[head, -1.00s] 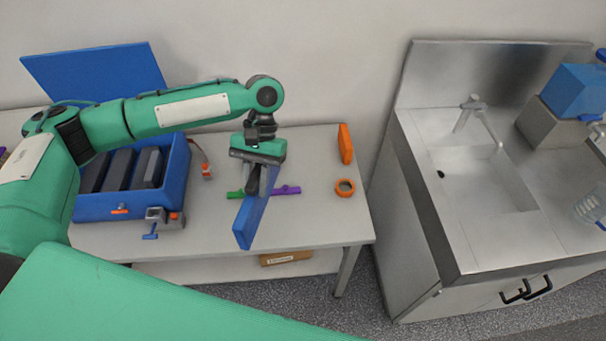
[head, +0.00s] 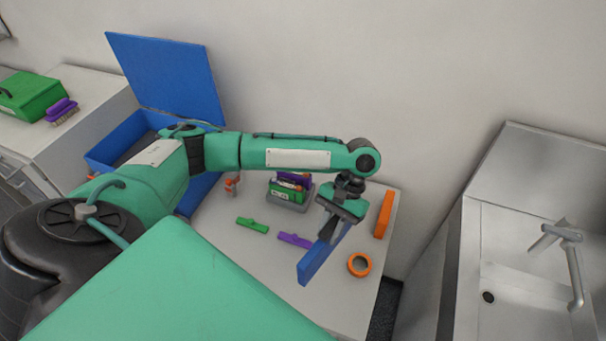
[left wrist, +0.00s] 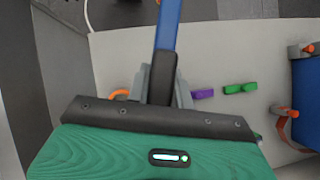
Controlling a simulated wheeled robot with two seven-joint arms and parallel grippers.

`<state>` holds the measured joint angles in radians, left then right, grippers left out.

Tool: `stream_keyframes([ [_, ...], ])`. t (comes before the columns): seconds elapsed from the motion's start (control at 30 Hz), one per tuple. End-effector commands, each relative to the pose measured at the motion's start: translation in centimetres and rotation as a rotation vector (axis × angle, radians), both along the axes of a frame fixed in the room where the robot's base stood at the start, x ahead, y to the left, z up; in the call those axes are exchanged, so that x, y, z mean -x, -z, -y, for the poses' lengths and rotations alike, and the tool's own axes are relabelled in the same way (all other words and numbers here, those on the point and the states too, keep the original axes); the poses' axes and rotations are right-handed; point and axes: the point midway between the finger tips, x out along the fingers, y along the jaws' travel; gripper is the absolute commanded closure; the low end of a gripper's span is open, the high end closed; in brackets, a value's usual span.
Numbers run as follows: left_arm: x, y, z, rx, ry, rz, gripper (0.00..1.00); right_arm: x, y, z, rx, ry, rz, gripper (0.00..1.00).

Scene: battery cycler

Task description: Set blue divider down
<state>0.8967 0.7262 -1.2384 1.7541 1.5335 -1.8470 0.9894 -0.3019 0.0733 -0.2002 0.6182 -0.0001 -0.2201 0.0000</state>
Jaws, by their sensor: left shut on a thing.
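My left gripper (head: 331,226) is shut on the blue divider (head: 318,259), a flat blue panel that hangs on edge below the fingers and slants toward the lower left in the head view. In the left wrist view the divider (left wrist: 169,22) extends up from between the dark fingers (left wrist: 160,78). The divider is over the right part of the table (head: 235,275); I cannot tell whether its lower edge touches the top. My right gripper is not in view.
An orange tape ring (head: 359,264) and an orange block (head: 384,214) lie right of the divider. A purple clip (head: 294,240) and a green clip (head: 252,225) lie left. A grey holder (head: 289,200) stands behind. A blue lidded case (head: 165,75) is at left, a sink (head: 530,290) at right.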

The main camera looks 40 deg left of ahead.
Motion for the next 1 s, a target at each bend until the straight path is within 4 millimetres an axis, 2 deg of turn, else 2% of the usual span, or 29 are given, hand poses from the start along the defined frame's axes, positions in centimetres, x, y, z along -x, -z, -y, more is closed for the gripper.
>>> stream_keyframes([
  [0.03, 0.1, 1.6, 0.0, 0.001, 0.02, -0.003, 1.0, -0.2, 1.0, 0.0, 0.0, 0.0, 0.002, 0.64],
  [0.2, -0.9, 4.9, -0.3, -0.003, 0.201, 0.0, 1.0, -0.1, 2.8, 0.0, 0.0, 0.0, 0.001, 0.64],
  [0.37, -2.7, 6.4, -1.0, -0.009, 0.456, 0.001, 1.0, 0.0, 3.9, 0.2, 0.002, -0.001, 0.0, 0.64],
  [0.47, -3.8, 6.3, -1.4, -0.01, 0.609, 0.002, 1.0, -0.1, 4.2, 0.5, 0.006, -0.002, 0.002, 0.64],
  [0.7, -6.9, 4.8, -2.3, -0.008, 1.03, -0.001, 1.0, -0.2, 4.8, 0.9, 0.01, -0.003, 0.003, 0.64],
  [1.0, -10.1, 2.8, -3.5, -0.004, 1.491, -0.002, 1.0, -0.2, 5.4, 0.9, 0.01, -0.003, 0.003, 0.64],
])
